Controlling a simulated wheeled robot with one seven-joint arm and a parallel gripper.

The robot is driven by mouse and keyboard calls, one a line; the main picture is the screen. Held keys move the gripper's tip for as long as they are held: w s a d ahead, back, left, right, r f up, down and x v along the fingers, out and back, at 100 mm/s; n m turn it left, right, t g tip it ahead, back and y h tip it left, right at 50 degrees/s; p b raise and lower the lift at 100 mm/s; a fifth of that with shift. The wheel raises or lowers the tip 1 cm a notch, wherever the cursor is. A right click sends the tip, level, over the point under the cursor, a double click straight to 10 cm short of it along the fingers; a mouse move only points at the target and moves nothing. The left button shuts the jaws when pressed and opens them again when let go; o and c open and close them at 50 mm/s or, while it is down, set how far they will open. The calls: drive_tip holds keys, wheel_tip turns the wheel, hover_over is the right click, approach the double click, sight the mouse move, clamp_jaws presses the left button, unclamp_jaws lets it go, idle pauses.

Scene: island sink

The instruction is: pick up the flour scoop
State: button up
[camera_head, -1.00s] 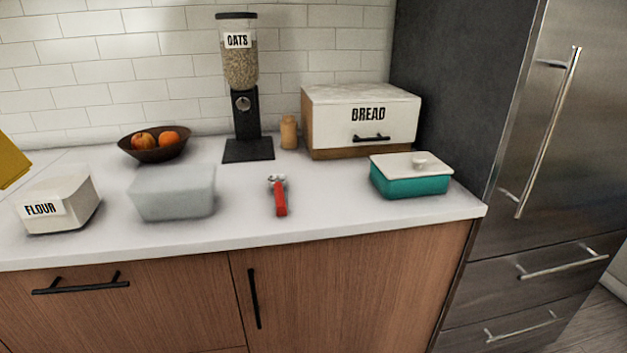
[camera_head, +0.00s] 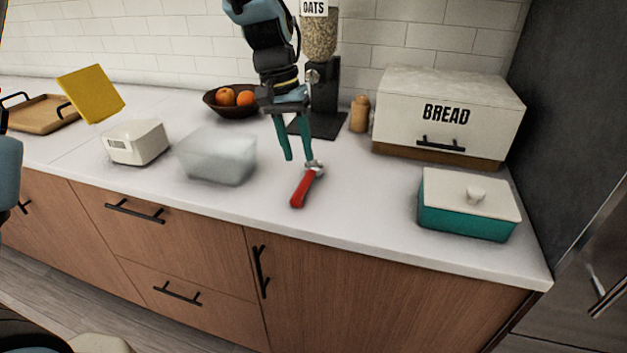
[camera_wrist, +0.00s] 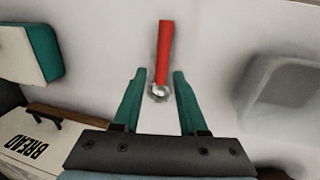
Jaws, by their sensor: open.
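A red-handled tool with a small metal head lies on the white counter in the head view (camera_head: 302,188); it also shows in the wrist view (camera_wrist: 165,50). It is the only scoop-like thing I see, but its head is too small to tell its kind. My gripper (camera_head: 298,159) is open and empty, pointing down by the tool's metal end. In the wrist view, my two green fingers (camera_wrist: 159,74) appear on either side of the metal head and lower handle. I cannot tell how far above the counter the fingertips are.
A frosted container (camera_head: 217,157) and a white flour box (camera_head: 137,142) stand left of the tool. Behind are a fruit bowl (camera_head: 222,108), an oats dispenser (camera_head: 322,90) and a pepper mill (camera_head: 360,115). A bread box (camera_head: 450,115) and teal dish (camera_head: 466,208) stand right.

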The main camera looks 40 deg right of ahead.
sight(304, 180)
drive_tip(key=shift+s+d+f+p, duration=0.15)
drive_tip(key=shift+f+p, duration=0.3)
drive_tip(key=shift+f, duration=0.8)
drive_tip(key=shift+s+d+f+p, duration=0.1)
drive_tip(key=shift+f+p, duration=0.35)
drive_tip(key=shift+f, duration=0.75)
drive_tip(key=shift+s+d+f+p, duration=0.15)
drive_tip(key=shift+f+p, duration=0.3)
drive_tip(key=shift+f, duration=0.8)
clamp_jaws()
